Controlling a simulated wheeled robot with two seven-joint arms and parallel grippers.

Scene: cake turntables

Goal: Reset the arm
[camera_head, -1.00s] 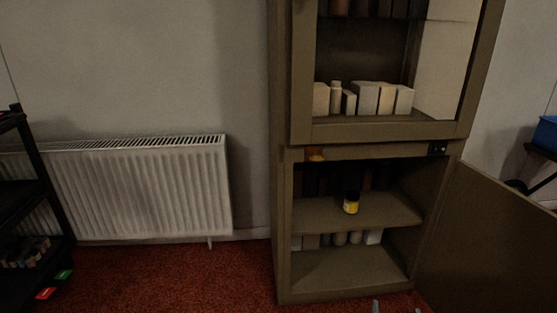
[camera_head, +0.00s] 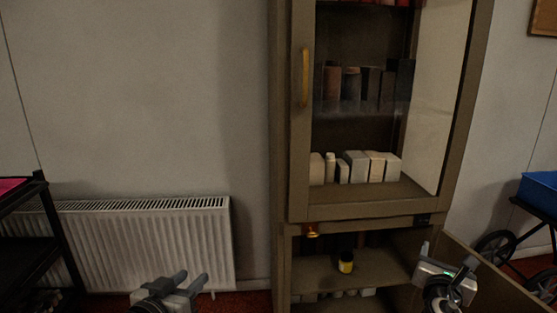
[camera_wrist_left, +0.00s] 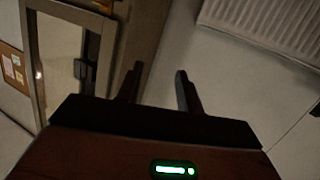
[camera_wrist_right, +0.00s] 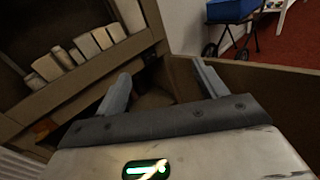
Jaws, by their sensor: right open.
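My left gripper (camera_head: 191,284) is at the bottom of the head view, in front of the radiator. Its two fingers stand apart with nothing between them, and the left wrist view (camera_wrist_left: 158,85) shows the same. My right gripper (camera_head: 447,257) is at the lower right, in front of the lower cabinet opening. Its fingers are spread and empty in the right wrist view (camera_wrist_right: 160,88).
The tall brown cabinet (camera_head: 282,150) has a glazed upper part with pale boxes (camera_head: 356,166). Its lower door (camera_head: 490,284) hangs open at the right. A white radiator (camera_head: 150,240), a dark rack (camera_head: 50,225) and a blue bin on a wheeled cart (camera_head: 540,190) stand around.

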